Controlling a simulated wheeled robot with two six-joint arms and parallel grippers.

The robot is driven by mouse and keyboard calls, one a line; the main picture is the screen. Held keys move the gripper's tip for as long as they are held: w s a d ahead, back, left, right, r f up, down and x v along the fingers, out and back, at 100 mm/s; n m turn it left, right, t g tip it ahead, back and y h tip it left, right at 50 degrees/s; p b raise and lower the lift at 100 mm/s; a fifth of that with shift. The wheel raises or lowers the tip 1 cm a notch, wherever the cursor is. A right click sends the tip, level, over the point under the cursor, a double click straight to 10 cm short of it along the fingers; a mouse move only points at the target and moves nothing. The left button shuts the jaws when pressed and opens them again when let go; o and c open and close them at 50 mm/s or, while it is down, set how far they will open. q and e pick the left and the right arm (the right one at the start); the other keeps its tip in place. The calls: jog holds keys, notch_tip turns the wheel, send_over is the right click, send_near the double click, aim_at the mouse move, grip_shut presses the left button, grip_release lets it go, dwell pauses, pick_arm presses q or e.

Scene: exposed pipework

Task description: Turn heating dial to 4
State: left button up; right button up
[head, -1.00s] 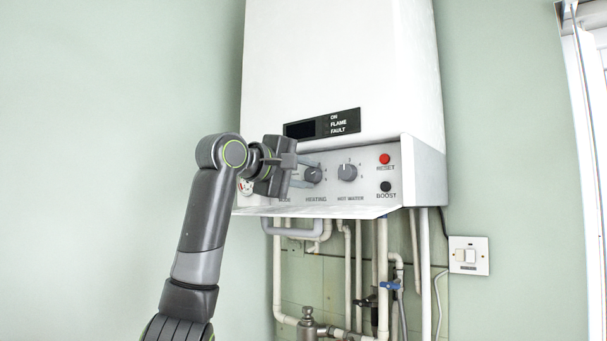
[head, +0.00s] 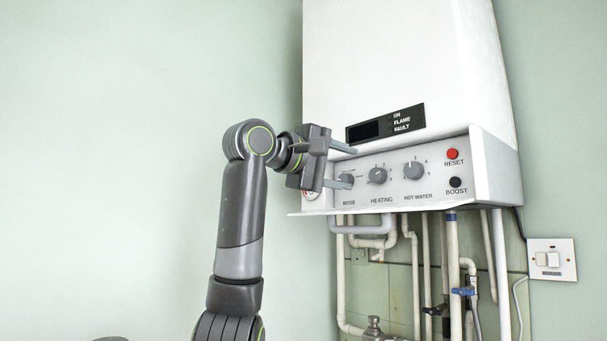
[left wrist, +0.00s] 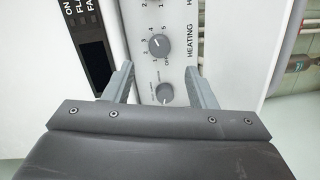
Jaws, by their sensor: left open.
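The heating dial (head: 377,175) is a grey round knob on the boiler's sloping white control panel, between the mode dial (head: 346,180) and the hot water dial (head: 413,170). My left gripper (head: 353,168) is open and empty, its two fingers one above the other. In the head view its tips are left of the heating dial, by the mode dial. In the left wrist view the heating dial (left wrist: 159,46) sits just beyond the spread fingers (left wrist: 159,72), and the mode dial (left wrist: 165,92) shows between them. The heating dial's exact setting is too small to read surely. My right gripper is not visible.
A red reset button (head: 452,154) and a black boost button (head: 455,182) are right of the dials. A dark display (head: 385,123) is above. Pipes (head: 453,250) run below the boiler. The wall (head: 120,150) at left is bare.

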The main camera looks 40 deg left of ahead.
pick_arm(q)
jog(key=s+a+b, duration=0.1)
jog(key=s+b, duration=0.2)
jog(key=s, duration=0.7)
jog(key=shift+a+r, duration=0.25)
jog(key=shift+r, duration=0.1)
jog(key=shift+w, duration=0.1)
